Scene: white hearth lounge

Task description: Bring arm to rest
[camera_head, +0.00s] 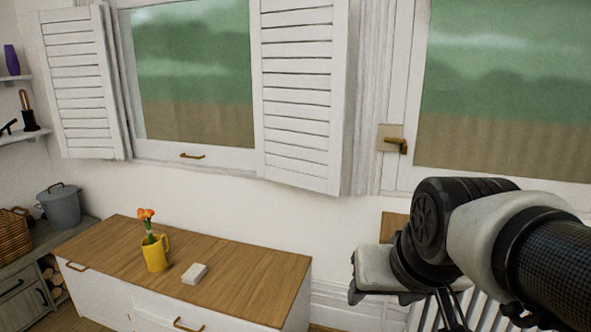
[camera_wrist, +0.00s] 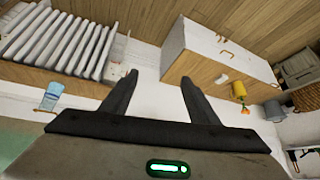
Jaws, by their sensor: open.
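My arm comes in from the right in the head view, bent in front of the wall and window; its gripper end is mostly hidden there. In the wrist view my gripper (camera_wrist: 158,88) shows two dark fingers standing wide apart with nothing between them. Behind the fingertips in that view lie the floor and wall, seen tilted. The gripper is apart from the wooden-topped cabinet (camera_head: 255,275), which stands left of the arm in the head view.
On the cabinet are a yellow mug (camera_head: 155,256) with orange flowers and a small white block (camera_head: 195,274). A grey pot (camera_head: 60,205) and wicker basket (camera_head: 14,234) stand at far left. A white radiator (camera_wrist: 62,42) and window shutters (camera_head: 300,95) are close by.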

